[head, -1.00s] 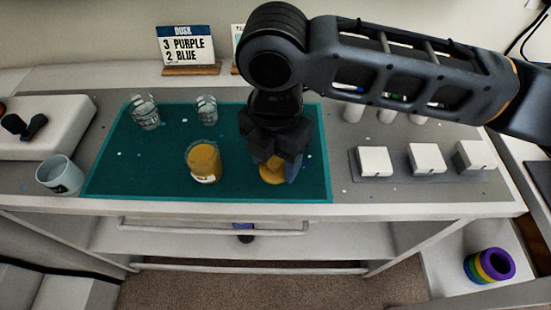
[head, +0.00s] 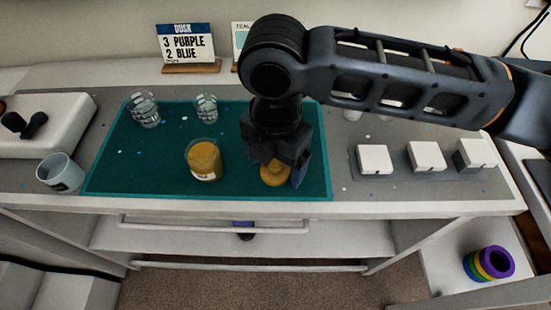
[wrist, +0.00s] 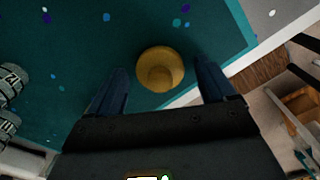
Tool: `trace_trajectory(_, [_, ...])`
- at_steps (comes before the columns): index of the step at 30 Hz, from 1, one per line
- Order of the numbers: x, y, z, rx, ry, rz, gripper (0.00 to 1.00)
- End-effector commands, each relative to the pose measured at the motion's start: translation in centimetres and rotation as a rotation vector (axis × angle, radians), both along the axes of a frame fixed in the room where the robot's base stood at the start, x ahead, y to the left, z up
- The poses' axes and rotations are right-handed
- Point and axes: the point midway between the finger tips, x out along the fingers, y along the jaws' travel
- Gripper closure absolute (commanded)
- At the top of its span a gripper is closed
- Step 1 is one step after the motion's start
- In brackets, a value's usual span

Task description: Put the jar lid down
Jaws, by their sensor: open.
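The jar lid (head: 275,174) is a round mustard-yellow disc with a knob on top. It lies on the teal mat (head: 132,172), near the mat's front right part, and shows whole in the wrist view (wrist: 160,70). My gripper (head: 280,178) is open just above the lid. In the wrist view my gripper (wrist: 164,84) has its two dark blue fingers spread to either side of the lid, with gaps between them and it. The jar (head: 204,161), filled with amber-yellow contents, stands upright to the left of the lid.
Two clear glasses (head: 145,110) (head: 206,108) stand at the back of the mat. A pale cup (head: 60,174) is at the left. White blocks (head: 375,159) sit on a grey tray at the right. A "DUSK" card (head: 187,45) stands behind. The mat between the cup and jar is clear.

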Motion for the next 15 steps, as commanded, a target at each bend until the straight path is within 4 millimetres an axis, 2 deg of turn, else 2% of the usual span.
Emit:
trace_trajectory(5, [0.1, 0.0, 1.5, 0.001, -0.003, 0.001, 0.16])
trace_trajectory(15, [0.0, 0.0, 8.2, 0.001, -0.003, 0.001, 0.16])
